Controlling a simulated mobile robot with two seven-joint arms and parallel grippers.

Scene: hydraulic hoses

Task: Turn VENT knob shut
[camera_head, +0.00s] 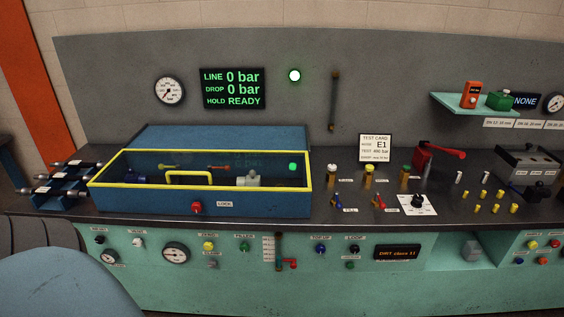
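A black knob (418,202) sits on a white square plate on the bench top, right of centre. Its markings are too small to read, so I cannot tell whether it is the VENT knob or how it is set. Another small valve (336,202) stands farther left, behind a label that seems to read FILL. Neither of my grippers is in view.
A blue box with a yellow-framed clear lid (200,204) fills the left bench top. A test card (375,148) and a red lever device (436,158) stand behind the knob. The display (232,88) reads LINE 0 bar, DROP 0 bar, HOLD READY. Several brass fittings (495,208) stand right.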

